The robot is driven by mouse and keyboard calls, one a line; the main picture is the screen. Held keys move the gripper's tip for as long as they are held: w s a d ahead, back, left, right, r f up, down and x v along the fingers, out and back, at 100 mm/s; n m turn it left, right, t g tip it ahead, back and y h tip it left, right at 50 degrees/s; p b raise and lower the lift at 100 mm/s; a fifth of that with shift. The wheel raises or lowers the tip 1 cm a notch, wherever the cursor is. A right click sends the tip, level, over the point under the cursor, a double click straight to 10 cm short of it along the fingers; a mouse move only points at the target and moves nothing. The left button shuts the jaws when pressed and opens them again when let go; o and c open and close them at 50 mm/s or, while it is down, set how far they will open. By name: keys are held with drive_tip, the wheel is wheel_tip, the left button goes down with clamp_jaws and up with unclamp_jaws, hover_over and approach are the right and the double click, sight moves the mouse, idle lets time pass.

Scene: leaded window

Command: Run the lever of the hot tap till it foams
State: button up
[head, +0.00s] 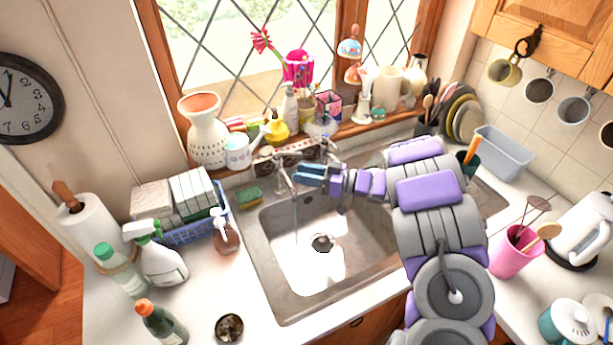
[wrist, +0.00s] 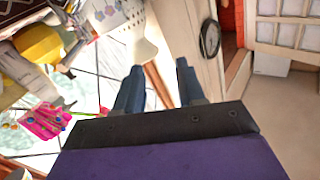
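In the head view two metal taps stand at the back edge of the steel sink (head: 270,262). The left tap (head: 283,180) has a thin stream of water (head: 296,218) falling from its spout. The other tap (head: 324,148) stands to its right, partly behind my gripper. My gripper (head: 299,174) points left, its blue fingertips close beside the left tap; I cannot tell whether they touch it. In the wrist view my gripper (wrist: 158,80) has its fingers apart with nothing between them. I cannot tell which tap is hot.
A green and yellow sponge (head: 249,197) lies left of the taps. A soap bottle (head: 224,238) and blue basket (head: 190,235) stand left of the sink. The sill behind is crowded, with a white vase (head: 206,135). A bright patch around the drain (head: 322,243) may be light or foam.

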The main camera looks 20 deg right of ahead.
drive_tip(key=shift+s+r, duration=0.15)
drive_tip(key=shift+s, duration=0.65)
